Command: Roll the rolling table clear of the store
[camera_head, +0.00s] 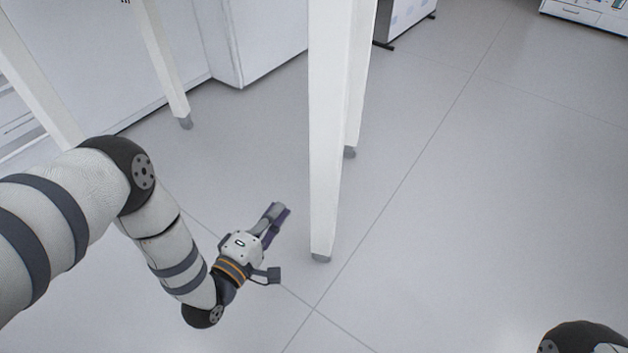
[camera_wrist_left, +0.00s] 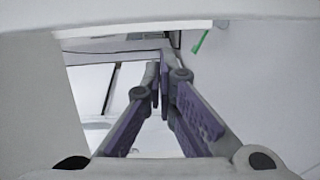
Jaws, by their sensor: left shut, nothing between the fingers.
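White table legs with small grey feet stand in the head view: a near leg (camera_head: 325,130), one close behind it, and others at the left. The tabletop is out of that view, and I cannot tell for sure that these legs belong to the rolling table. My left gripper (camera_head: 279,211), with purple-sided fingers, is just left of the near leg and low over the floor, apart from it in the picture. It is shut and empty; the left wrist view shows its fingertips (camera_wrist_left: 162,75) together. My right gripper is out of view.
White cabinets (camera_head: 265,35) stand behind the legs at the upper left. A white unit with black feet (camera_head: 407,18) stands at the top, and a drawer unit (camera_head: 585,14) at the top right. The grey tiled floor (camera_head: 490,190) to the right is clear.

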